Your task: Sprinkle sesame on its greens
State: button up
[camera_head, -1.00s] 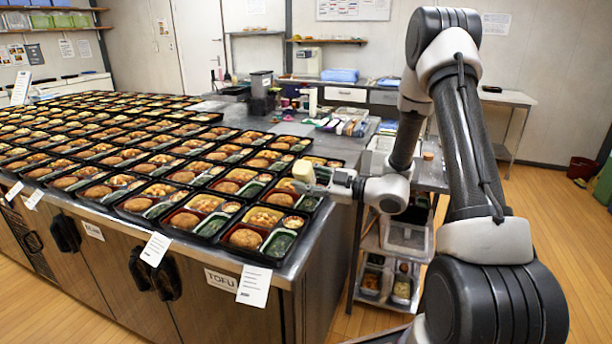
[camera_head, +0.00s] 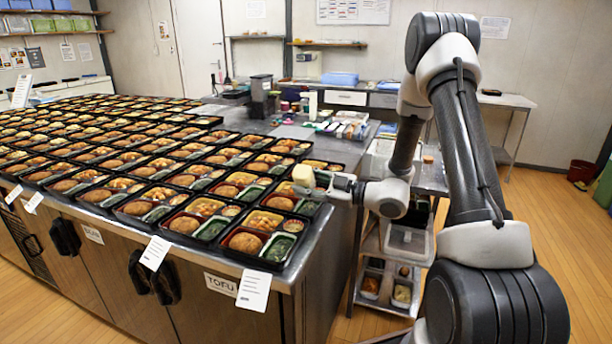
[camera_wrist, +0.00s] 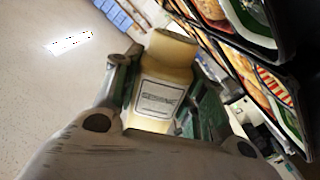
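My gripper (camera_head: 335,184) is shut on a cream-coloured shaker jar with a white label (camera_wrist: 160,97), which fills the space between its fingers in the wrist view. In the head view the jar (camera_head: 303,175) is at the gripper's tip, above the trays at the counter's right edge. Its tilt is hard to tell. The nearest black bento tray (camera_head: 268,262) lies at the counter's front corner. Its dark greens (camera_head: 279,246) sit in the right compartment, beside a brown patty and below a small round cup. The jar is behind and above this tray, apart from it. Sesame is not visible.
Many more filled trays (camera_head: 150,207) cover the counter in close rows. A paper slip (camera_head: 253,287) and a TOFU label (camera_head: 221,284) hang on the counter front. A shelf cart (camera_head: 403,240) stands right of the counter. Bottles and boxes stand behind.

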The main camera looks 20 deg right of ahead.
aim_at(306, 171)
jog(key=shift+r, duration=1.85)
notch_tip(306, 171, down, 4)
jog(key=shift+r, duration=0.2)
jog(key=shift+r, duration=0.1)
jog(key=shift+r, duration=1.7)
